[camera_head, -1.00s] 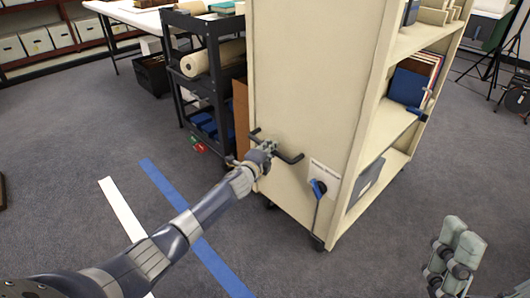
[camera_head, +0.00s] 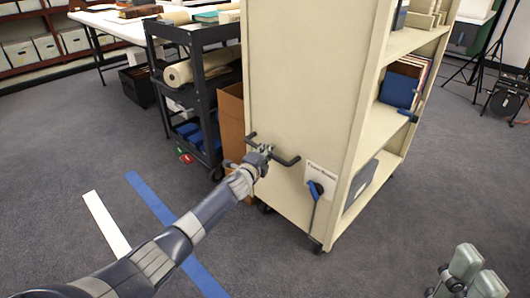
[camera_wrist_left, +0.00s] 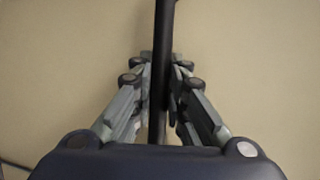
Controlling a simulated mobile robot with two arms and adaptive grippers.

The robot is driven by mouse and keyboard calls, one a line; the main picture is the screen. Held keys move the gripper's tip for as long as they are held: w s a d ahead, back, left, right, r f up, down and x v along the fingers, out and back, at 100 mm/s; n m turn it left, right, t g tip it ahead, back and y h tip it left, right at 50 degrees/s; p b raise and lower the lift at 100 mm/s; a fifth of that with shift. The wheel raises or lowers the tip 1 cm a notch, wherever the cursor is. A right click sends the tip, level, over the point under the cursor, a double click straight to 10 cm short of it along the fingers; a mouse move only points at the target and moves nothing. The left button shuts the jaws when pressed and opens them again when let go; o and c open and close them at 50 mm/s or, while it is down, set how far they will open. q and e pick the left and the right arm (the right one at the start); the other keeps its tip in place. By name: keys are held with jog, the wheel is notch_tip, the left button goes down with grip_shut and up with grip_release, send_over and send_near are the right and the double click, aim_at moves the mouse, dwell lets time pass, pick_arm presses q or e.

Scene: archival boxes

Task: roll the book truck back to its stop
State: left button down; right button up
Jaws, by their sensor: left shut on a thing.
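The cream book truck (camera_head: 300,100) stands upright on casters in the middle of the head view, its flat end panel facing me. A dark handle bar (camera_head: 287,161) sticks out from this panel. My left gripper (camera_head: 262,152) is shut on the handle; in the left wrist view the fingers (camera_wrist_left: 160,95) close on both sides of the dark bar (camera_wrist_left: 163,30). A blue floor stripe (camera_head: 160,205) and a white floor stripe (camera_head: 105,222) lie left of the truck. My right gripper (camera_head: 465,272) is empty at the lower right; its finger gap is unclear.
A black cart (camera_head: 200,85) with rolls stands close on the truck's left, a brown board (camera_head: 231,120) between them. A blue lever (camera_head: 315,190) hangs on the truck's panel. A tripod (camera_head: 483,45) and a reel (camera_head: 507,100) stand right.

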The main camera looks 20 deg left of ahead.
pick_arm(q)
jog(key=c, duration=1.7)
grip_release()
jog(key=shift+w+d+r, duration=0.1)
jog(key=shift+w+r, duration=0.1)
jog(key=shift+o, duration=0.7)
jog(key=shift+w+d+f, duration=0.1)
jog(key=shift+f, duration=0.05)
jog(key=shift+s+a, duration=0.2)
jog(key=shift+s, duration=0.4)
jog(key=s+r, duration=0.2)
jog(key=s, duration=0.8)
jog(key=shift+s+d, duration=0.2)
jog(key=shift+s, duration=0.15)
